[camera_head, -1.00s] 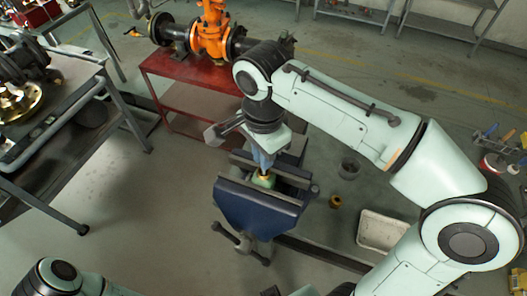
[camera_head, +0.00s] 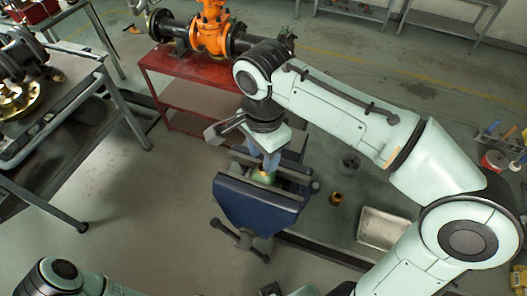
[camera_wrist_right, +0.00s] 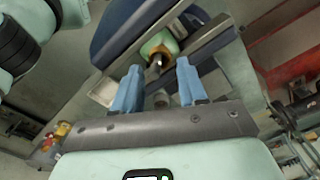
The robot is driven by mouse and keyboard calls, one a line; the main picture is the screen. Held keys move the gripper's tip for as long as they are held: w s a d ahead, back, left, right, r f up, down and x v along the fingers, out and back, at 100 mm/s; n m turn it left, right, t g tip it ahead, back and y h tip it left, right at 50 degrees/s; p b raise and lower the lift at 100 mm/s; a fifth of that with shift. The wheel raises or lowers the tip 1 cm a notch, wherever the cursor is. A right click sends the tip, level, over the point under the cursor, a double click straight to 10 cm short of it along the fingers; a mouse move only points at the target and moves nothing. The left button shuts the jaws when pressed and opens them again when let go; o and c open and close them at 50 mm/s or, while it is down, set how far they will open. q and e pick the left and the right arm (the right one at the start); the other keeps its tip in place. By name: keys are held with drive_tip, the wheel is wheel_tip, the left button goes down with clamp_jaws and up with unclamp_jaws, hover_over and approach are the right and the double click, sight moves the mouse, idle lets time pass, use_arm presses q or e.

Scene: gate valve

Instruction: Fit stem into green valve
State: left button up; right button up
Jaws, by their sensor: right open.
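The green valve (camera_head: 262,177) is clamped between the jaws of a dark blue vise (camera_head: 255,208). In the right wrist view the green valve (camera_wrist_right: 160,44) shows a brass ring facing me, with a small dark and metallic piece at its centre. I cannot tell whether that piece is the stem. My right gripper (camera_head: 268,163) is just above the valve and partly hides it. In the wrist view my right gripper (camera_wrist_right: 157,72) has its two blue fingers apart, one to each side of the brass ring, with nothing clearly held between them. My left gripper is out of view.
A red table (camera_head: 190,75) behind the vise carries an orange valve (camera_head: 211,28) on dark pipe. A grey workbench (camera_head: 60,110) stands at the left. A white tray (camera_head: 383,229), a grey can (camera_head: 350,163) and a small brass-coloured object (camera_head: 335,199) are right of the vise.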

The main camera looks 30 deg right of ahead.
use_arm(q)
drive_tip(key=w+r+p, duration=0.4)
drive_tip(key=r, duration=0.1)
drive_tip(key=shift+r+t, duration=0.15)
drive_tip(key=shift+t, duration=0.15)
use_arm(e)
wheel_tip(320, 180, up, 13)
drive_tip(key=shift+r, duration=0.15)
